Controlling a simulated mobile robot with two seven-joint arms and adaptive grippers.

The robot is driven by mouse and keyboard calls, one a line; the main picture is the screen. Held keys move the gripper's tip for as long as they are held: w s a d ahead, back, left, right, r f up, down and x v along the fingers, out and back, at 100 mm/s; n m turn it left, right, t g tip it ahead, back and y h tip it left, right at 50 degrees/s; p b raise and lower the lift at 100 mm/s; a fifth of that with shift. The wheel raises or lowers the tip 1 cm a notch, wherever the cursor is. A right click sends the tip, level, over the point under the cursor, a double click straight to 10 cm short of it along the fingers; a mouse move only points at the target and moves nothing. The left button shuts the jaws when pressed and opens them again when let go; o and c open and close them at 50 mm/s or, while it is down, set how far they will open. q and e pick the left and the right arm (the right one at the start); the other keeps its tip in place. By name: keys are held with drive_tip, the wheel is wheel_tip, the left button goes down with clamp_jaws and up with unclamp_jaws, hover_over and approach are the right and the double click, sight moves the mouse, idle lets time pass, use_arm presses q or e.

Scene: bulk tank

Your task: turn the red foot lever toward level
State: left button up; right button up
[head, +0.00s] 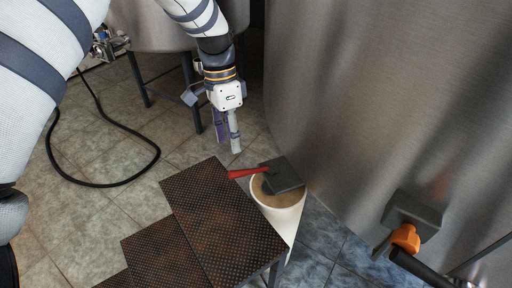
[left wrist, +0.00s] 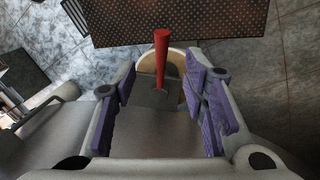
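The red foot lever (head: 247,173) sticks out from a dark grey plate (head: 283,176) beside the steel tank wall. Its free end points left in the head view, over the edge of a white bucket. My left gripper (head: 230,144) hangs with its fingers pointing down, above and a little behind the lever. In the left wrist view the red lever (left wrist: 162,55) shows between the two spread purple-padded fingers, farther out along the camera's view. The fingers are open, and I see no contact with the lever. My right gripper is not in view.
A rusty perforated step stand (head: 225,222) is close to the lever's free end. The white bucket (head: 283,218) is below the plate. A valve with an orange handle (head: 406,238) juts from the tank at right. A black hose (head: 110,184) lies on the tiled floor at left.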

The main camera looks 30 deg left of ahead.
sight(239, 170)
use_arm(q)
drive_tip(key=f, duration=0.3)
drive_tip(key=d+f, duration=0.1)
drive_tip(key=f, duration=0.3)
drive_tip(key=d+f, duration=0.1)
drive_tip(key=f, duration=0.2)
drive_tip(key=shift+s+f, duration=0.1)
drive_tip(key=shift+f, duration=0.15)
clamp_jaws()
